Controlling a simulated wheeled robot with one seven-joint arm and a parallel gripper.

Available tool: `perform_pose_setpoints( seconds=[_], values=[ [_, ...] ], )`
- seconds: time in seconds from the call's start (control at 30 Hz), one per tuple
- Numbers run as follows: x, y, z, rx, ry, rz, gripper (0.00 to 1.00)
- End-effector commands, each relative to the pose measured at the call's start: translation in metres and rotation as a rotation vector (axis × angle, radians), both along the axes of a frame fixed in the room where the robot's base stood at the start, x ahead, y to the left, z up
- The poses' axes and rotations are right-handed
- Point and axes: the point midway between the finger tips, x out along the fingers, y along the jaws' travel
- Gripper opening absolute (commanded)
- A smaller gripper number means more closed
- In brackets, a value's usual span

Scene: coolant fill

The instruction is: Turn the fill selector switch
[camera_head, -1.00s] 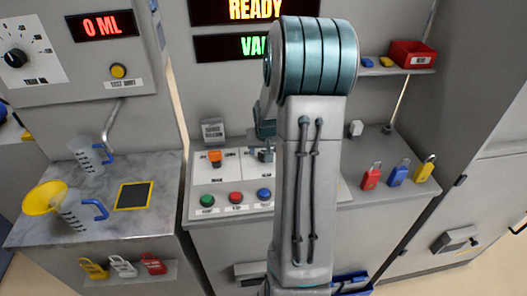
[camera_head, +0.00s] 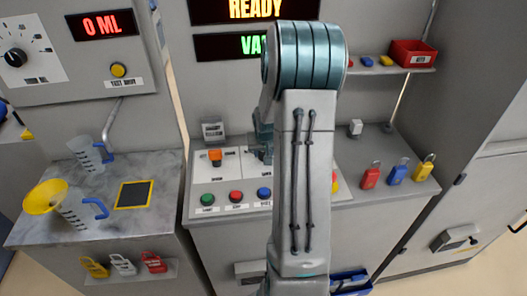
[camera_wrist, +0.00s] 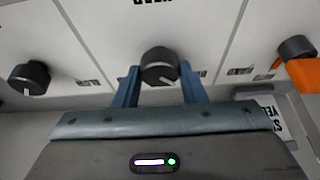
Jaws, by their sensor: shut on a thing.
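A black rotary knob (camera_wrist: 160,66) with a pale pointer line sits between the two blue fingers of my gripper (camera_wrist: 160,80) in the wrist view. The fingers are closed around its sides. The printed label above it is cut off. In the head view my gripper (camera_head: 262,143) is at the white control panel (camera_head: 232,163), right of an orange switch (camera_head: 215,156), and my arm hides much of it. The orange switch also shows at the right of the wrist view (camera_wrist: 301,73). Another black knob (camera_wrist: 30,77) is at the left there.
Green (camera_head: 207,199), red (camera_head: 236,196) and blue (camera_head: 264,193) buttons line the panel's front. Padlocks (camera_head: 398,172) stand on the counter at right. A marble bench (camera_head: 160,215) at left holds jugs and a yellow funnel (camera_head: 46,197). A display above reads READY (camera_head: 254,9).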

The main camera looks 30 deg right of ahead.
Motion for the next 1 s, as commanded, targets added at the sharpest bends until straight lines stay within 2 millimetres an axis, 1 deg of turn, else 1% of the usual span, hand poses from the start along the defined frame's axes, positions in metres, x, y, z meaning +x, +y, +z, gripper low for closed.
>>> perform_pose_setpoints(
  seconds=[0.17,0.37,1.0],
  values=[
    [0.0008,0.0011,-0.0021,0.000,-0.001,-0.026,0.14],
    [0.0020,0.0027,-0.0045,-0.002,-0.002,-0.108,0.14],
    [0.0041,0.0052,-0.0015,0.000,-0.001,-0.570,0.14]
  ],
)
